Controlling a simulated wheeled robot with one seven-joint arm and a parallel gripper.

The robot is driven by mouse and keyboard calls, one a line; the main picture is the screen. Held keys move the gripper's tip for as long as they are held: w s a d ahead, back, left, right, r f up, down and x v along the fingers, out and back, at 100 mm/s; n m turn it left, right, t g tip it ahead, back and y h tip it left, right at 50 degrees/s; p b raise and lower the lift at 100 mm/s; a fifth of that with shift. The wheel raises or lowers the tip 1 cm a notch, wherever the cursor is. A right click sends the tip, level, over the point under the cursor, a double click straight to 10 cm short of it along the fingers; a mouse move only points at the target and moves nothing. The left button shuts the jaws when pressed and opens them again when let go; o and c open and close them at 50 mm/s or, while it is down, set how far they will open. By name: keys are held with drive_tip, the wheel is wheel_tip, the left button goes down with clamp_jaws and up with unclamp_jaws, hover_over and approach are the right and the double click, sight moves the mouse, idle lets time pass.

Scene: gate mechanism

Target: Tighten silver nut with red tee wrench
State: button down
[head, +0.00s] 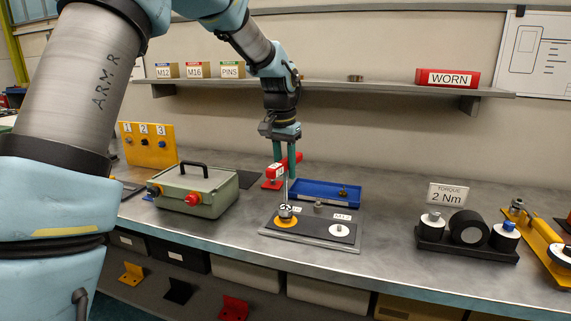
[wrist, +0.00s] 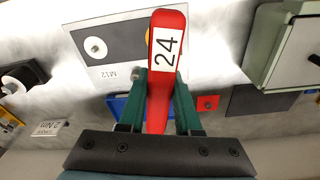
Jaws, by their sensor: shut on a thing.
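My gripper (head: 285,158) is shut on the red tee wrench (head: 290,163). In the wrist view the wrench's red handle (wrist: 166,50), labelled 24, lies between the fingers. Its thin shaft points straight down in the head view. The silver nut (head: 285,212) is above an orange disc (head: 286,222) on the left of the dark fixture plate (head: 315,230). The shaft's lower end meets the nut area; I cannot tell whether it is fully seated. In the wrist view the handle hides the nut, and part of the orange disc (wrist: 139,36) shows.
A blue tray (head: 330,188) is right behind the plate. A green box (head: 197,190) with a red knob stands left. A black stand (head: 465,248) with rollers and a 2 Nm torque sign (head: 447,194) is right. Bare bench lies between plate and stand.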

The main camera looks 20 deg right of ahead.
drive_tip(key=shift+a+m, duration=0.1)
drive_tip(key=shift+m, duration=0.2)
drive_tip(key=shift+f, duration=0.1)
drive_tip(key=shift+r+p, duration=0.25)
drive_tip(key=shift+p, duration=0.05)
drive_tip(key=shift+r+p, duration=0.35)
drive_tip(key=shift+r, duration=0.25)
wheel_tip(320, 180, up, 5)
drive_tip(key=p, duration=0.4)
